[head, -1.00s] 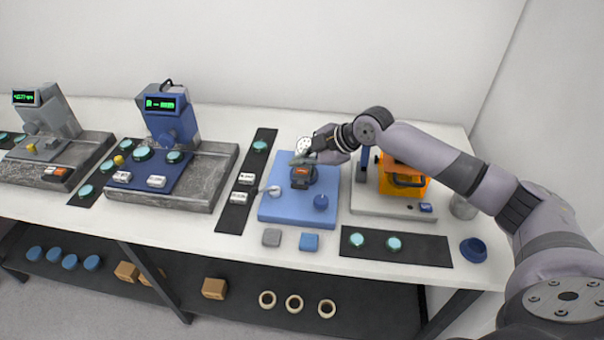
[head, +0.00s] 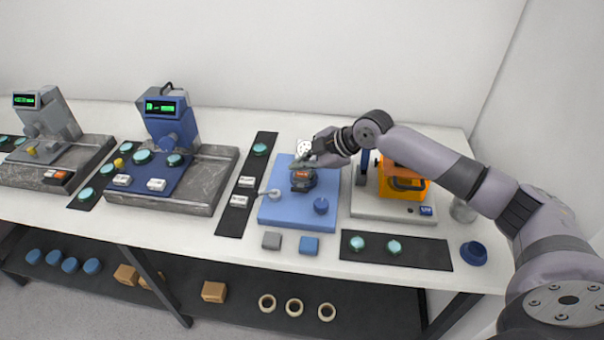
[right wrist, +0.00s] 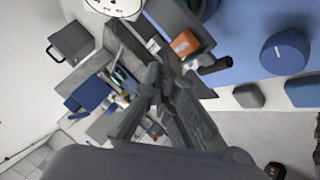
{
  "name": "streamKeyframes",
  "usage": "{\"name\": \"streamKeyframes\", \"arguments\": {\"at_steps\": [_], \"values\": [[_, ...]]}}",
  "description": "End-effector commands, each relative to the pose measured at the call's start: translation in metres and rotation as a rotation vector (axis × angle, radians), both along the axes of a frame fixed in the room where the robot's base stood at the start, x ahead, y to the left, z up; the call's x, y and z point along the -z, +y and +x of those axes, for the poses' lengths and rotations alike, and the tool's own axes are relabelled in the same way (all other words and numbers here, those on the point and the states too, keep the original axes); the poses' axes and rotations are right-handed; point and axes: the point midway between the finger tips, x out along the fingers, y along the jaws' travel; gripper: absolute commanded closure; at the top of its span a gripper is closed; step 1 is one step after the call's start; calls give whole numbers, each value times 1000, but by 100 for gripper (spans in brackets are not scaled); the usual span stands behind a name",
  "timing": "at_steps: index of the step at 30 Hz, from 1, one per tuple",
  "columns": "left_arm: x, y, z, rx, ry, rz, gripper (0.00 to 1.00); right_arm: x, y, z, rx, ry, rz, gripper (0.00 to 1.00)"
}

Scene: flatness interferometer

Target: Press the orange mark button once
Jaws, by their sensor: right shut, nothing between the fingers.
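A dark device with an orange button-like patch (head: 301,174) stands on the blue base plate (head: 282,208), below a white dial gauge (head: 304,147). The orange piece also shows in the right wrist view (right wrist: 185,43). My right gripper (head: 302,164) is shut and empty, just above and behind the dark device. In the right wrist view my fingers (right wrist: 153,76) point toward the device, beside the orange piece. I cannot tell whether they touch it. My left gripper is not in view.
A blue knob (head: 321,205) stands on the plate. An orange unit (head: 403,182) stands right, under my forearm. Grey (head: 272,240) and blue (head: 309,245) blocks lie in front. A blue instrument (head: 167,125) stands left. Bare white table shows at the back.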

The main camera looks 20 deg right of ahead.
Motion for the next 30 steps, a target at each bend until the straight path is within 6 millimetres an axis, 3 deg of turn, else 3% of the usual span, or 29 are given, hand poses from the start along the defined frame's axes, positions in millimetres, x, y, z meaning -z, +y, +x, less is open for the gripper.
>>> {"name": "streamKeyframes", "arguments": {"at_steps": [30], "values": [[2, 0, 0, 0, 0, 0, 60, 10, 0, 0, 0, 0, 0, 100]]}}
